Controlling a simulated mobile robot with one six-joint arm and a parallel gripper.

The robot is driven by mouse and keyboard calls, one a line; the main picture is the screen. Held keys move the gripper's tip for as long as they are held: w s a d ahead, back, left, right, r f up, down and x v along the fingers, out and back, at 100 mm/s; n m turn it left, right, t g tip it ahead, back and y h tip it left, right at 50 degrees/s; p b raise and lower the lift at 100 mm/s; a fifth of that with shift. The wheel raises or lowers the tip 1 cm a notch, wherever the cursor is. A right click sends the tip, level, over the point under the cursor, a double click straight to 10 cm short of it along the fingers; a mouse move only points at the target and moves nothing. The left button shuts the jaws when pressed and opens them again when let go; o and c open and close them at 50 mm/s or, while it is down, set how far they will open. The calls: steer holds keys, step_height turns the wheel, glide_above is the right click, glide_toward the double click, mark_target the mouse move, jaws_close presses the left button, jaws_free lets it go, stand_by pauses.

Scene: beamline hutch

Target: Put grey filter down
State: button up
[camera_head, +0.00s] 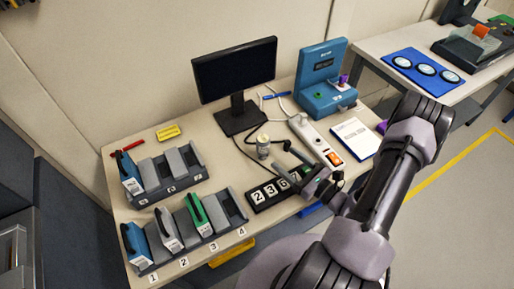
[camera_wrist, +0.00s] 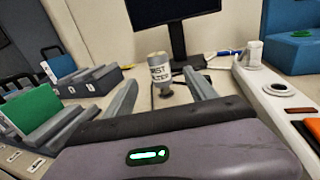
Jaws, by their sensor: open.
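A light grey filter cassette with a dark handle (camera_head: 169,231) stands upright in slot 2 of the front rack (camera_head: 200,246). Beside it are a blue cassette (camera_head: 136,245) in slot 1 and a green cassette (camera_head: 199,216) in slot 3, which also shows in the wrist view (camera_wrist: 34,108). Slot 4 looks empty. My gripper (camera_head: 288,162) is open and empty over the table, right of the racks. In the wrist view its fingers (camera_wrist: 160,88) point towards a small labelled jar (camera_wrist: 160,71), with nothing gripped between them.
A back rack (camera_head: 172,183) holds another blue cassette (camera_head: 129,173). A monitor (camera_head: 235,75), a blue instrument (camera_head: 325,82), a white power strip (camera_head: 318,141) and a notepad (camera_head: 356,137) surround the work area. A black numbered block (camera_head: 262,197) lies close to my gripper.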

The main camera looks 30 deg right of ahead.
mark_target(268, 146)
steer(key=b+x, duration=0.1)
steer(key=x, duration=0.7)
steer(key=shift+a+b, duration=0.1)
steer(key=shift+b, duration=0.25)
steer(key=x, duration=0.2)
steer(key=b+x, duration=0.1)
steer(key=x, duration=0.1)
steer(key=r+x, duration=0.1)
steer(key=x, duration=0.1)
steer(key=shift+b, duration=0.35)
jaws_close()
